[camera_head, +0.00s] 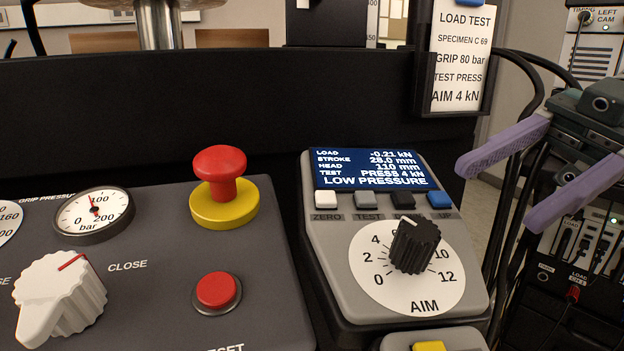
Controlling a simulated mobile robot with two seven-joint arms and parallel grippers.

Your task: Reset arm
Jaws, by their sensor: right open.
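A round red button (217,291) sits in a dark ring on the grey panel (150,310), above a partly cut-off label that appears to read RESET. A large red mushroom button (220,172) stands on a yellow base (225,208) behind it. The test console (325,258) has a blue display (372,169) reading load -0.21 kN, stroke 28.0 mm, head 110 mm, test press 4 kN, LOW PRESSURE. My right gripper (498,195) is open and empty, its two purple fingers pointing left, right of the console and apart from it. My left gripper is out of view.
The console carries a black AIM knob (414,245) and a row of small keys. A pressure gauge (93,214) and a white knob (58,300) are at left. A LOAD TEST card (462,60) hangs above. Cables hang around my right gripper.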

